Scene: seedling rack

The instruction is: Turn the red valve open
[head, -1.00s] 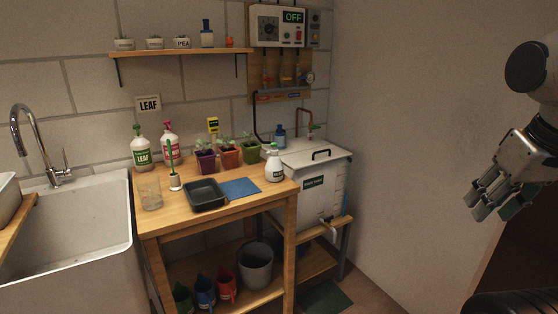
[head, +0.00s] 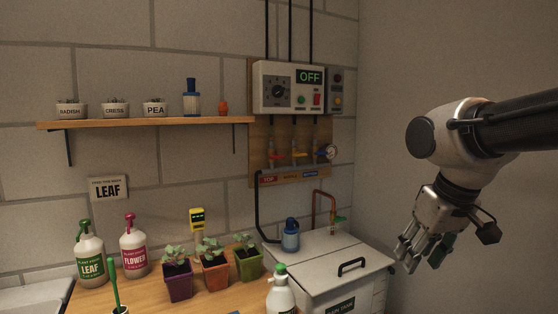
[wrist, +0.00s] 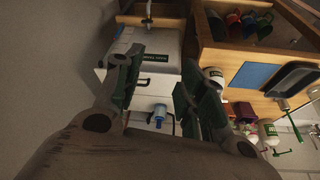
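The red valve (head: 272,158) is the leftmost of three small valves on a wooden board (head: 258,140) on the back wall, below the grey control box. Its handle is small, and its exact angle is hard to tell. A yellow-orange valve (head: 299,154) and a blue valve (head: 319,154) sit to its right. My gripper (head: 422,260) hangs to the right and lower in the head view, well apart from the valves, pointing down. In the wrist view my gripper (wrist: 162,68) has its fingers spread with nothing between them. The valves are not seen in the wrist view.
The control box (head: 289,88) reads OFF. A white tank (head: 325,262) with a lid handle and a blue bottle (head: 290,235) stands below the valves. A shelf (head: 150,123) with pots is at left. The right wall is bare.

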